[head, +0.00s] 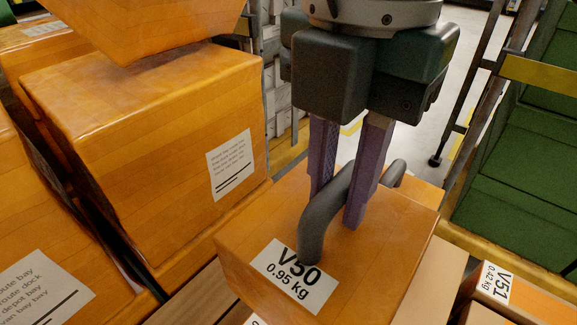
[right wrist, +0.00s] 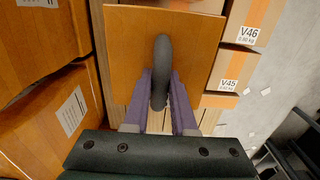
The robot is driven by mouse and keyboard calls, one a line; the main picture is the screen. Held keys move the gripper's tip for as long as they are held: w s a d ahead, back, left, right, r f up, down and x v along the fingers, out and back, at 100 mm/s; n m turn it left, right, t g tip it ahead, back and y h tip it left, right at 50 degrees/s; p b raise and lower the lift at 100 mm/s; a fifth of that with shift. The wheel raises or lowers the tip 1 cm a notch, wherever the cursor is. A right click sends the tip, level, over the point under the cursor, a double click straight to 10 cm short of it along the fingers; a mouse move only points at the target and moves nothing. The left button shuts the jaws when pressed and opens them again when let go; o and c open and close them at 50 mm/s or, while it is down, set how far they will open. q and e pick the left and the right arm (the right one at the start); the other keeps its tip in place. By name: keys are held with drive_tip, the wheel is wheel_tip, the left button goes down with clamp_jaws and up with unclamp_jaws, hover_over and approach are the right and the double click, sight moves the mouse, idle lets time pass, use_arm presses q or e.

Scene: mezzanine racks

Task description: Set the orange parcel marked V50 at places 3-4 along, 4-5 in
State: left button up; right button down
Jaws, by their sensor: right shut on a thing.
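The orange parcel marked V50, 0.95 kg (head: 375,270) is at the lower middle of the head view, with a dark curved handle (head: 325,215) on top. My right gripper (head: 340,200) points down, with its purple fingers shut on this handle. The same parcel (right wrist: 130,40) shows from above in the right wrist view, with the handle (right wrist: 161,70) between the fingers. Slats (right wrist: 140,108) show beside and below it. I cannot tell whether its underside touches them. No place numbers show. My left gripper is not in view.
Large orange boxes (head: 140,130) stand close on the left, one stacked above. A V51 parcel (head: 520,300) is at the lower right. Parcels V46 (right wrist: 250,20) and V45 (right wrist: 222,72) stand right in the wrist view. Green crates (head: 535,130) and a metal frame are at the right.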

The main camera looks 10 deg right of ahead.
sight(332, 225)
wheel_tip(332, 225, down, 4)
drive_tip(key=shift+f+b, duration=0.1)
drive_tip(key=shift+b, duration=0.4)
drive_tip(key=shift+f+b, duration=1)
drive_tip(key=shift+f, duration=1.8)
drive_tip(key=shift+f, duration=0.35)
drive_tip(key=shift+f+b, duration=0.1)
drive_tip(key=shift+b, duration=0.2)
drive_tip(key=c, duration=0.7)
unclamp_jaws()
drive_tip(key=shift+c, duration=0.2)
